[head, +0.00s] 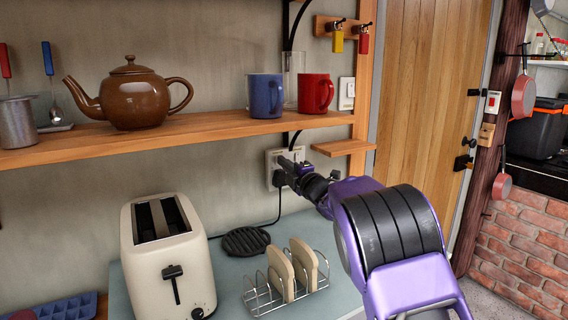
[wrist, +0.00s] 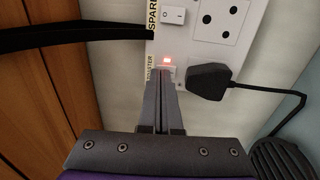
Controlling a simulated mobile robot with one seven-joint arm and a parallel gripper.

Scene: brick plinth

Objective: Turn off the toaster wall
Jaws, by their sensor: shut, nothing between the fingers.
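The wall socket plate (wrist: 185,45) is white, with a switch labelled SPARE (wrist: 173,15) and an empty socket beside it. A lower switch labelled TOASTER (wrist: 169,70) shows a red glow and is partly hidden by my fingertips. A black plug (wrist: 208,82) fills the lower socket, with its cable running right. My gripper (wrist: 165,78) is shut and empty, its tips at the lower switch; I cannot tell whether they touch it. In the head view, my gripper (head: 282,168) is in front of the plate (head: 271,156), and the cream toaster (head: 165,258) stands on the counter.
A wooden shelf (head: 215,127) above holds a brown teapot (head: 135,98), a blue mug (head: 265,96) and a red mug (head: 315,93). A small wooden ledge (head: 343,147) is close above my wrist. A toast rack (head: 285,288) and black trivet (head: 246,241) are below.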

